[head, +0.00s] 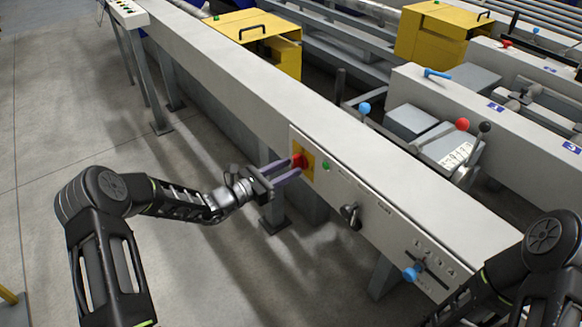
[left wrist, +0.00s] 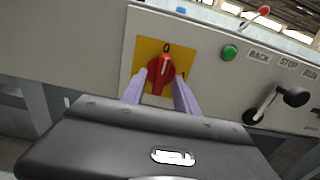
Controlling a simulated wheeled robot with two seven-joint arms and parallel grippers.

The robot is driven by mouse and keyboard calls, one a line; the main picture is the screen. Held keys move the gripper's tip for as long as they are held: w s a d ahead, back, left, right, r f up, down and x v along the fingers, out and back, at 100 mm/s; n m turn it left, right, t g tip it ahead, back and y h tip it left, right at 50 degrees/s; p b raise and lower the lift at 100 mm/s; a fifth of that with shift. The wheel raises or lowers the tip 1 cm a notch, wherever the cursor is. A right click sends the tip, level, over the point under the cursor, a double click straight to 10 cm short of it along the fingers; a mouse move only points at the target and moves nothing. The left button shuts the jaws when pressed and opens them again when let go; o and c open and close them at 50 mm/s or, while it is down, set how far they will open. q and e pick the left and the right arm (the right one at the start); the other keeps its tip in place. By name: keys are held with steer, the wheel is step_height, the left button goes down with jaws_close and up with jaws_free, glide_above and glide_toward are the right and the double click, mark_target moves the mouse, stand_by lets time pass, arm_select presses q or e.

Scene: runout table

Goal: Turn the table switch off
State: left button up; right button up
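The table switch is a red rotary knob (head: 299,161) on a yellow plate (head: 308,168), set in the pale front panel of the runout table. In the left wrist view the red knob (left wrist: 161,72) shows a white line on its handle, close to upright, with a "0" above it on the yellow plate (left wrist: 182,49). My left gripper (head: 286,170) reaches the panel from the left, its two purple fingers apart. In the left wrist view the fingers (left wrist: 158,90) stand on either side of the knob's lower part. Whether they touch it I cannot tell. My right gripper is not in view.
A green button (left wrist: 229,52) sits right of the switch. Further right are a black lever (head: 350,213) and a blue-knobbed slider (head: 412,272). Yellow boxes (head: 285,52) stand behind the table. The concrete floor (head: 90,130) at left is clear.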

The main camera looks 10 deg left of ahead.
arm_select(q)
steer(key=v, duration=0.6)
steer(key=shift+s, duration=0.15)
steer(key=s+d+f+m+g+y+p, duration=0.25)
steer(key=s+f+m+g, duration=0.35)
steer(key=s+f, duration=0.45)
steer(key=s+d+f+m+g+y+p, duration=0.1)
steer(key=s+d+f+m+g+y, duration=0.25)
steer(key=s+f+m+g, duration=0.55)
steer(key=s+d+r+m+t+p, duration=0.1)
steer(key=s+d+r+m+p, duration=0.2)
steer(key=s, duration=0.4)
steer(key=s+d+r+m+t+y+p, duration=0.1)
steer(key=s+d+r+m+p, duration=0.2)
steer(key=s+d+m+p, duration=0.2)
steer(key=s+d+m, duration=0.1)
steer(key=s+m, duration=0.2)
steer(key=shift+s+r, duration=0.2)
steer(key=shift+s, duration=0.1)
